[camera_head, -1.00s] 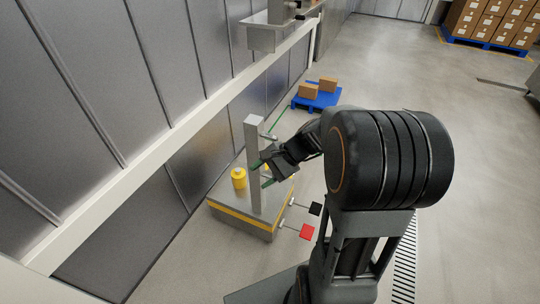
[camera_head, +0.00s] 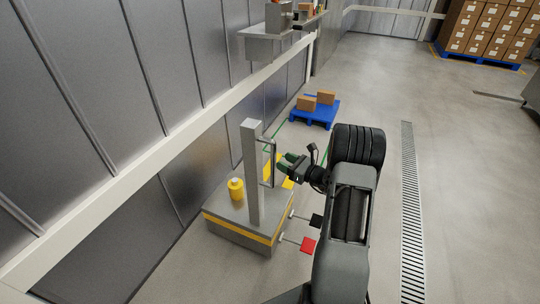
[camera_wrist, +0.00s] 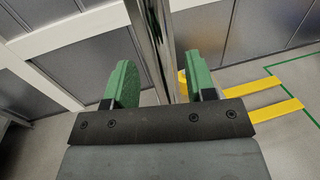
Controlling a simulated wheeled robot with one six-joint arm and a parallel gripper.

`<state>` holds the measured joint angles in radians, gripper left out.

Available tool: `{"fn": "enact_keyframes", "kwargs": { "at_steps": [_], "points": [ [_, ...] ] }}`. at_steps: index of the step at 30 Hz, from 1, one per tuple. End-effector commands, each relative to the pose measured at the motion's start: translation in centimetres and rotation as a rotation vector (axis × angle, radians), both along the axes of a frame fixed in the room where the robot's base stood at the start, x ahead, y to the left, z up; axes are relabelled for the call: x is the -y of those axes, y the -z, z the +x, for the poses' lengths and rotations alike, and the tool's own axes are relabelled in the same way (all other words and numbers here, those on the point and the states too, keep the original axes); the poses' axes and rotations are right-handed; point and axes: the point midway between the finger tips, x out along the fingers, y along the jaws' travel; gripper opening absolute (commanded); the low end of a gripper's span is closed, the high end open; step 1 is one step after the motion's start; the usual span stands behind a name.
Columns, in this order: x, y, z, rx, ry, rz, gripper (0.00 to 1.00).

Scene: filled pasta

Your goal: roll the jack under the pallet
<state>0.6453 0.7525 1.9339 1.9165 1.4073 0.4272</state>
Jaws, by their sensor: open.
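The jack (camera_head: 232,232) has a grey base with a yellow stripe, a tall grey mast (camera_head: 251,175) and a vertical metal handle (camera_head: 273,165). Its yellow forks (camera_head: 282,172) point away toward the blue pallet (camera_head: 314,118), which lies farther back on the floor with two cardboard boxes on it. My gripper (camera_head: 287,163) is open, just right of the handle. In the wrist view the shiny handle (camera_wrist: 158,45) stands upright between the green fingertips (camera_wrist: 160,85), with a gap to each side. The forks also show there (camera_wrist: 262,97).
Red (camera_head: 308,244) and black (camera_head: 316,220) pedals stick out at the jack's right. A yellow cylinder (camera_head: 236,188) stands on its base. A metal wall runs along the left, with a shelf (camera_head: 270,46) above. Green lines mark the floor. Open floor lies right, around a drain grate (camera_head: 410,215).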

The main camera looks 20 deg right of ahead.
Motion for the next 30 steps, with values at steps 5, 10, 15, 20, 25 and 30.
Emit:
{"fn": "enact_keyframes", "kwargs": {
  "at_steps": [5, 10, 15, 20, 25, 30],
  "points": [
    [-1.9, 0.0, 2.9, 0.001, -0.004, -0.001, 0.51],
    [-3.0, 0.0, 4.9, 0.0, -0.003, -0.001, 0.51],
    [-3.7, 0.0, 6.0, 0.0, -0.002, -0.001, 0.51],
    [-4.0, 0.0, 6.4, 0.0, -0.002, -0.001, 0.51],
    [-4.0, 0.0, 6.5, 0.0, -0.002, -0.001, 0.51],
    [-4.0, 0.0, 6.5, 0.0, -0.002, -0.001, 0.43]
  ]
}}
